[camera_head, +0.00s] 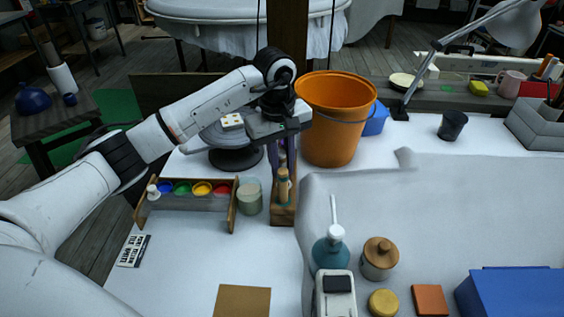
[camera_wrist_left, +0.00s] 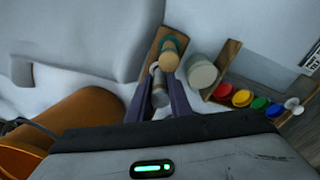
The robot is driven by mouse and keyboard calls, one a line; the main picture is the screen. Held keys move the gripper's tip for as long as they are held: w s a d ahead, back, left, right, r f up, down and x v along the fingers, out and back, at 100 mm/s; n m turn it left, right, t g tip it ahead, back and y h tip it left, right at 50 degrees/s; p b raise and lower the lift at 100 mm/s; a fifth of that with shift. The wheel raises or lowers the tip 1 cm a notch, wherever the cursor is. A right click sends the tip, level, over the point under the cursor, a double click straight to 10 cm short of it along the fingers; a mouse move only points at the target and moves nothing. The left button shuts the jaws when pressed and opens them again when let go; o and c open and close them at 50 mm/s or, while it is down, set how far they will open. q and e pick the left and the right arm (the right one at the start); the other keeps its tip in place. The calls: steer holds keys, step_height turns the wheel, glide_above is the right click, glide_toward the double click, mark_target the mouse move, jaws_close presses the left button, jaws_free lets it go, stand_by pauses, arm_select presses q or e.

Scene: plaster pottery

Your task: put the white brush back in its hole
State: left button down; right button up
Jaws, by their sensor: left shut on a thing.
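My left gripper (camera_head: 284,168) reaches in from the left and points down over the back of the wooden holder (camera_head: 284,214). In the left wrist view its two dark fingers (camera_wrist_left: 160,95) are shut on the white brush (camera_wrist_left: 159,98), whose pale, rounded end shows between them. The brush appears upright, over or in the far part of the holder. The hole and the brush's lower end are hidden, so I cannot tell how deep it sits. Another tool with a wooden knob and teal collar (camera_wrist_left: 170,50) stands in the near part of the holder. My right gripper is out of view.
An orange bucket (camera_head: 335,120) stands close to the right of my left gripper. A pale cup (camera_head: 250,197) and a paint rack (camera_head: 195,200) stand left of the holder. A teal pump bottle (camera_head: 331,254) and a lidded jar (camera_head: 379,260) stand nearer, to the right.

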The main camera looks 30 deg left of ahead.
arm_select(q)
steer(key=shift+f, duration=0.3)
steer(key=shift+f+b, duration=0.35)
stand_by(0.4)
steer(key=c, duration=1.5)
jaws_free()
steer(key=shift+c, duration=0.2)
steer(key=r, duration=1)
steer(key=shift+s+a+r+b, duration=0.1)
steer(key=shift+s+r+b, duration=0.1)
steer(key=shift+s+b, duration=0.15)
steer(key=shift+s, duration=0.1)
